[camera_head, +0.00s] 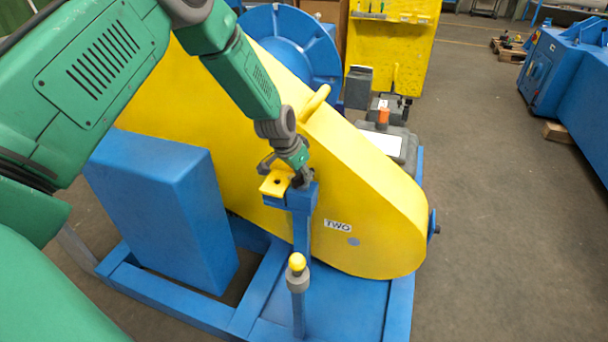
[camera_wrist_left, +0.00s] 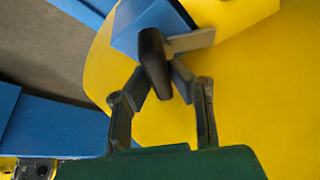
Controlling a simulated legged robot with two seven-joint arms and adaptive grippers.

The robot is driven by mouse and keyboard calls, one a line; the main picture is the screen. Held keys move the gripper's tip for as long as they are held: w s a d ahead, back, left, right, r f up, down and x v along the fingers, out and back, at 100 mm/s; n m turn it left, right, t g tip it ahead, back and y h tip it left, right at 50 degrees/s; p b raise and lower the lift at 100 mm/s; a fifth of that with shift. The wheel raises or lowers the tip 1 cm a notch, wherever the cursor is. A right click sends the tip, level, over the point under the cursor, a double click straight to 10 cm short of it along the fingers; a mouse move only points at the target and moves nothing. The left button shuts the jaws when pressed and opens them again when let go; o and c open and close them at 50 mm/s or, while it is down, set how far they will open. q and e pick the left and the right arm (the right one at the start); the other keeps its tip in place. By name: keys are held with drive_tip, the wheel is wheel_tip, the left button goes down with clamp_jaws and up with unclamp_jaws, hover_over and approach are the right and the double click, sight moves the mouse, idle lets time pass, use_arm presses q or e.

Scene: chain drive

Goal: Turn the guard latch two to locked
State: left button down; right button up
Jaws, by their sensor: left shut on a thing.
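The guard latch two sits at a blue post (camera_head: 302,222) beside the yellow chain guard (camera_head: 365,200), left of the label TWO (camera_head: 338,226). In the left wrist view the latch has a black handle (camera_wrist_left: 153,50) and a grey bar (camera_wrist_left: 192,41) by a blue block (camera_wrist_left: 145,22). My left gripper (camera_head: 299,176) reaches down to the latch from above. Its fingertips (camera_wrist_left: 166,88) close around the lower end of the black handle. In the head view the gripper hides most of the handle. A yellow tab (camera_head: 275,184) shows beside it. My right gripper is not in view.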

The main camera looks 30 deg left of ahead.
use_arm(q)
drive_tip(key=shift+s+a+f, duration=0.1)
drive_tip(key=n+y+p, duration=0.1)
drive_tip(key=n+p, duration=0.1)
drive_tip(key=shift+n+p, duration=0.3)
drive_tip(key=shift+p, duration=0.1)
drive_tip(key=shift+n+y+p, duration=0.6)
drive_tip(key=shift+n+p, duration=0.45)
drive_tip(key=shift+n, duration=0.55)
drive_tip(key=c, duration=1.8)
unclamp_jaws()
drive_tip(key=o, duration=0.3)
drive_tip(key=shift+f, duration=0.15)
